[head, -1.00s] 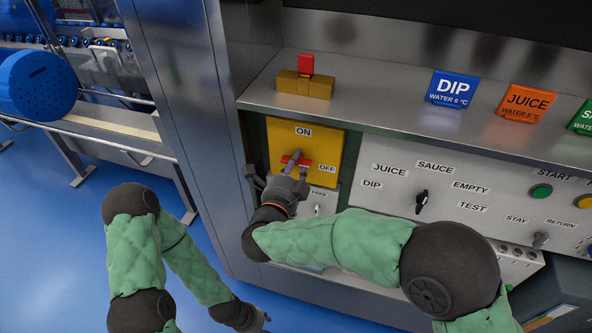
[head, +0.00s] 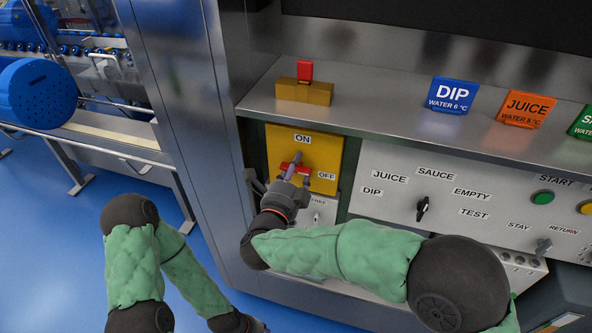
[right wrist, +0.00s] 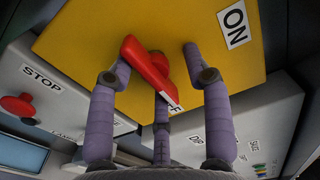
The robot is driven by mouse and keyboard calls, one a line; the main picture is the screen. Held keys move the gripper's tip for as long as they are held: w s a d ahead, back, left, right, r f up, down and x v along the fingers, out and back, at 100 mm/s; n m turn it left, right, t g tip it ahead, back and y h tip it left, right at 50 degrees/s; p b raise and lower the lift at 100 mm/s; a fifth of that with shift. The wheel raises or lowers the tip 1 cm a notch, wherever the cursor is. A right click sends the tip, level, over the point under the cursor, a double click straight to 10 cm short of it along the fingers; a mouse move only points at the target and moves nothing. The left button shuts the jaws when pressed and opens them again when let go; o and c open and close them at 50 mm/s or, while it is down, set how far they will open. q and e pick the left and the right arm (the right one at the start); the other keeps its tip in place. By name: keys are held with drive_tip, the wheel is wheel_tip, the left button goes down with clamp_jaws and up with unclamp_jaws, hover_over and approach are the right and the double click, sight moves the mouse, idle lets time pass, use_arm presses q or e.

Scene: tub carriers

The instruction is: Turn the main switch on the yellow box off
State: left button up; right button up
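The yellow box (head: 328,150) is on the machine front, with an ON label at its top and an OFF label at its right. Its red switch handle (head: 291,168) lies crosswise, with one end toward OFF. In the right wrist view the red handle (right wrist: 150,70) lies between the spread fingers of my right gripper (right wrist: 158,58). One finger overlaps the handle's left side; the other shows a gap to it, so the gripper is open around the handle. Whether any finger touches is unclear. My left gripper (head: 258,326) is low at the bottom edge, mostly cut off, away from the box.
A steel shelf (head: 385,115) juts out above the box, carrying a brass block with a red top (head: 304,90). A grey panel (head: 450,190) with knobs and buttons is to the right. A steel post (head: 185,110) stands left. A red stop button (right wrist: 18,106) shows in the wrist view.

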drive_tip(key=shift+f, duration=0.1)
drive_tip(key=v, duration=1.2)
idle(0.4)
